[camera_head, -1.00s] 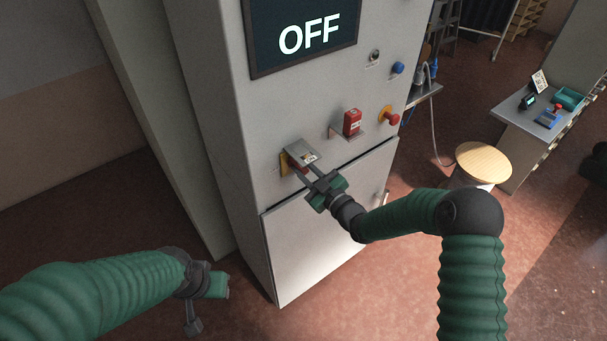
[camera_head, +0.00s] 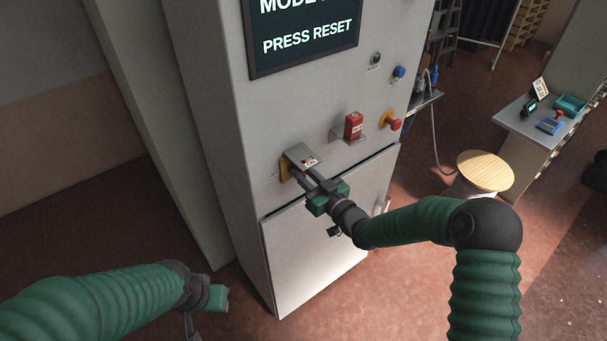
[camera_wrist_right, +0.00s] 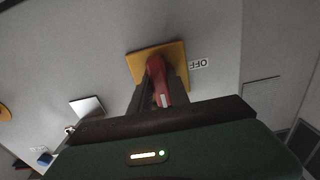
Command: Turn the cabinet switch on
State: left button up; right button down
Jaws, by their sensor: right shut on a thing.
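The cabinet (camera_head: 210,120) stands in front of me, and its screen (camera_head: 305,32) reads "MODE" and "PRESS RESET". The switch is a red handle (camera_wrist_right: 157,80) on a yellow plate (camera_wrist_right: 172,58), with an "OFF" label (camera_wrist_right: 199,63) to its right in the wrist view. In the head view a small grey cover (camera_head: 304,156) and my gripper hide most of the switch, and the yellow plate shows at its left. My right gripper (camera_head: 300,174) is shut on the red handle. My left gripper (camera_head: 208,300) hangs low at left, away from the cabinet; its fingers are unclear.
A red padlock-like block (camera_head: 353,126) on a small shelf, a red knob (camera_head: 391,122) on yellow and a blue button (camera_head: 399,71) are on the cabinet face. A round wooden stool (camera_head: 485,170) and a side table (camera_head: 520,120) stand to the right.

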jog(key=shift+f, duration=0.2)
jog(key=c, duration=1.2)
grip_release()
jog(key=shift+r, duration=0.1)
jog(key=shift+c, duration=0.2)
jog(key=b+v, duration=0.4)
jog(key=v, duration=1.3)
jog(key=shift+w, duration=0.15)
